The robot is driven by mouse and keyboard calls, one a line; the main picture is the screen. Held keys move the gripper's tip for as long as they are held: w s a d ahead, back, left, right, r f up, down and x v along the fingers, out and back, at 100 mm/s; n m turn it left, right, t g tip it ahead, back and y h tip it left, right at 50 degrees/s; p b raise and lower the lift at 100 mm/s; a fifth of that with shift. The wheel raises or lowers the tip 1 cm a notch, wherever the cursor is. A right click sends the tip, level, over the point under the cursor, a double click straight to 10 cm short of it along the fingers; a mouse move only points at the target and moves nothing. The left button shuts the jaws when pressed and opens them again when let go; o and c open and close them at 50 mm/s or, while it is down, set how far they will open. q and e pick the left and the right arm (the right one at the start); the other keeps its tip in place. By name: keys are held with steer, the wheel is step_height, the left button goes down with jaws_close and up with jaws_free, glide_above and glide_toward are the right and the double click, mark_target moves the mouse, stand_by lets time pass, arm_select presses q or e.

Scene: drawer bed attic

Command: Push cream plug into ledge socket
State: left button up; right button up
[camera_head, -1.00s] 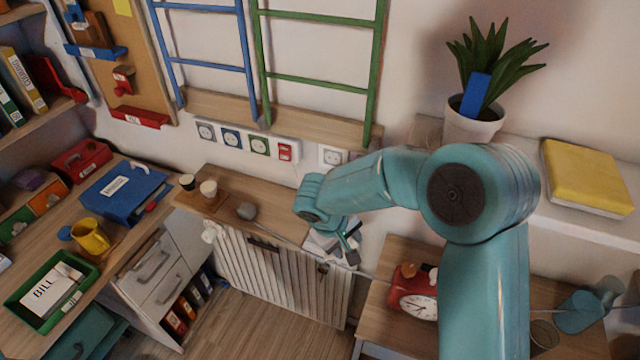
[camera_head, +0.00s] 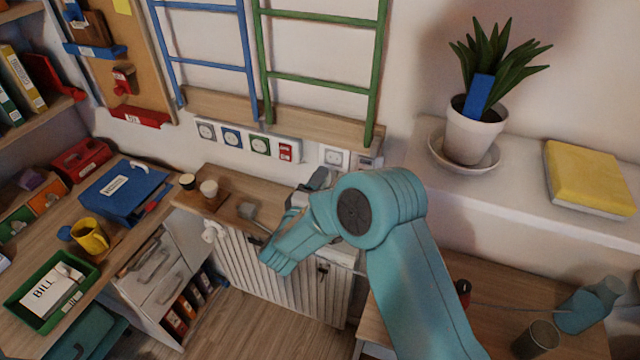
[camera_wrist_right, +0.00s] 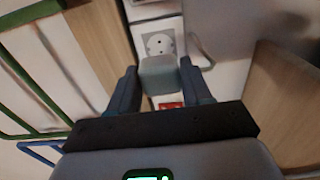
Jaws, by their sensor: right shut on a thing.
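In the wrist view, my right gripper (camera_wrist_right: 160,82) is shut on a pale, blocky plug (camera_wrist_right: 159,75), which looks grey-cream. Just beyond it is a white plate with a round socket (camera_wrist_right: 158,43); whether the plug touches it I cannot tell. In the head view, my right gripper (camera_head: 318,180) is just below the white single socket (camera_head: 333,157) on the wall, partly hidden by my arm. The held plug is not clear there.
A socket strip (camera_head: 245,140) with a red switch (camera_head: 288,151) runs left of the single socket. Two small cups stand on the ledge's left. A slatted radiator (camera_head: 235,265) is below. A potted plant (camera_head: 470,135) and yellow book (camera_head: 590,180) stand on the right shelf.

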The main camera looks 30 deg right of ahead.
steer(key=shift+w+d, duration=0.1)
steer(key=shift+w+d+r+p, duration=0.1)
steer(key=shift+w+d+p, duration=0.25)
steer(key=shift+w+d, duration=0.1)
steer(key=shift+p+x, duration=0.7)
steer(key=shift+x, duration=1.45)
steer(key=shift+b, duration=0.8)
steer(key=shift+b, duration=0.8)
steer(key=shift+b, duration=0.8)
